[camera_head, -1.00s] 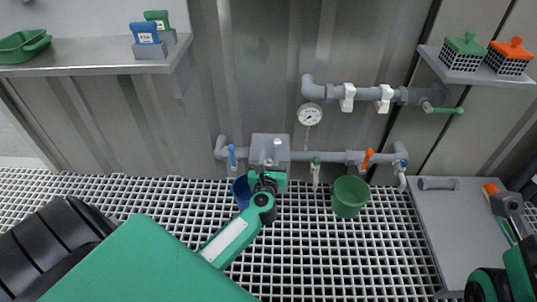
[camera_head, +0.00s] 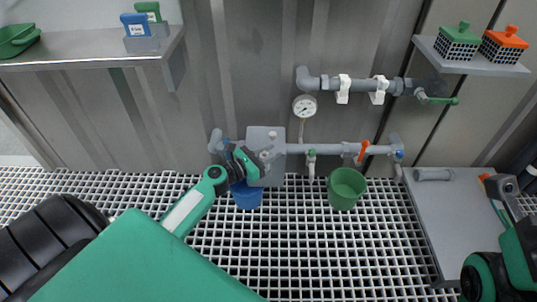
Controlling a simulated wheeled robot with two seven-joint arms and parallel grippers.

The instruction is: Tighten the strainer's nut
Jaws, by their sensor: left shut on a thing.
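The strainer (camera_head: 274,140) is a grey block-like part on the lower wall pipe, with light fittings on its front. My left gripper (camera_head: 251,161) is at the strainer's lower left front, above the blue bucket. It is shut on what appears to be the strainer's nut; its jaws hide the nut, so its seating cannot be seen. My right gripper (camera_head: 504,187) is at the right edge, over the grey bench and apart from the pipes. Its fingers are too small to tell open from shut.
A blue bucket (camera_head: 246,196) and a green bucket (camera_head: 346,187) stand on the grating under the pipe. A gauge (camera_head: 304,106), a green valve (camera_head: 311,155) and an orange handle (camera_head: 363,151) are right of the strainer. A grey bench (camera_head: 440,220) stands at the right.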

